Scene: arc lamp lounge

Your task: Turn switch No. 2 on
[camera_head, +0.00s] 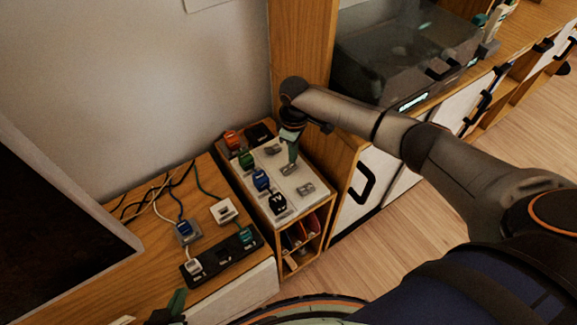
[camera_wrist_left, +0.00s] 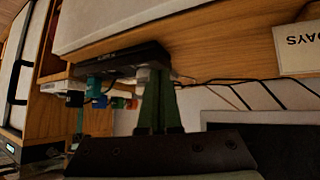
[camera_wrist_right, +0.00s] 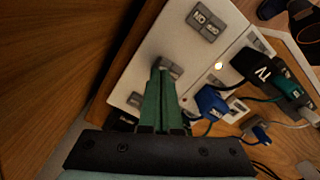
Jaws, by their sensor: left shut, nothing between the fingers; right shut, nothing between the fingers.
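The white switch panel (camera_head: 270,181) tops a wooden box and carries several grey rocker switches beside a row of plugs. My right gripper (camera_head: 292,160) is shut and empty, pointing down at the panel. In the right wrist view its green fingertips (camera_wrist_right: 159,72) are at a middle rocker switch (camera_wrist_right: 171,67), partly covering it; I cannot tell whether they touch. The neighbouring rocker (camera_wrist_right: 204,22) is marked ON and OFF. I cannot read which switch is No. 2. A small light (camera_wrist_right: 219,65) glows on the panel. My left gripper (camera_head: 177,302) is shut and empty at lower left.
Orange (camera_head: 233,139), green (camera_head: 246,159), blue (camera_head: 261,180) and black TV (camera_head: 278,202) plugs stand along the panel's left side. A black power strip (camera_head: 221,258) with cables lies left. A wooden upright (camera_head: 302,50) and printer-like machine (camera_head: 400,50) stand behind my right arm.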

